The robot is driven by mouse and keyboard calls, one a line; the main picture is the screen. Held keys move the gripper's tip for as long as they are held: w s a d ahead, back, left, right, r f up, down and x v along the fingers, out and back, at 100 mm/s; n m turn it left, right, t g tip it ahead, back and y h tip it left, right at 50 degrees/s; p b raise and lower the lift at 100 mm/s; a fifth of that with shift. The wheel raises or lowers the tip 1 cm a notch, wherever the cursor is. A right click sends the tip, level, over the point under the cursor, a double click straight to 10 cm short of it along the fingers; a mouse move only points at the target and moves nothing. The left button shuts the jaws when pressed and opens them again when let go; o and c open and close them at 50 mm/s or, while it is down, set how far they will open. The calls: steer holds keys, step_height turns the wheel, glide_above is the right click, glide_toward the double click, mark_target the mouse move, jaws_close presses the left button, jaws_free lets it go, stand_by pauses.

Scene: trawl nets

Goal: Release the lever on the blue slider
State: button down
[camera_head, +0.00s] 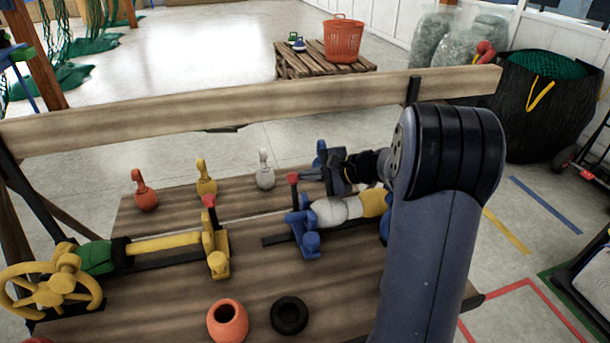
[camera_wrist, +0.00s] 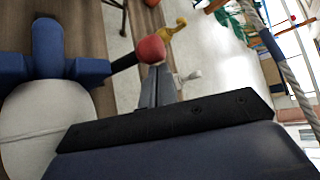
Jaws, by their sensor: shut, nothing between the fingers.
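The blue slider (camera_head: 307,243) sits on a dark rail on the wooden bench, beside a white and yellow float-like body (camera_head: 340,208). Its lever stands up and ends in a red knob (camera_head: 293,178). In the wrist view the red knob (camera_wrist: 152,48) is on a dark arm running left to the blue slider (camera_wrist: 85,70). My gripper (camera_head: 304,176) is shut and empty, just right of the knob in the head view. In the wrist view its fingertips (camera_wrist: 158,70) overlap the knob's lower edge; I cannot tell whether they touch.
A yellow slider (camera_head: 216,250) with its own red-tipped lever and a yellow handwheel (camera_head: 52,285) stand at left. Red, yellow and white pegs (camera_head: 265,172) stand behind the rail. An orange pot (camera_head: 228,323) and black ring (camera_head: 289,316) are in front. A thick beam (camera_head: 230,100) crosses behind.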

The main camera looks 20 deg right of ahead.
steer(key=v, duration=0.6)
steer(key=shift+s+d, duration=0.15)
steer(key=shift+s, duration=0.05)
steer(key=shift+r, duration=0.2)
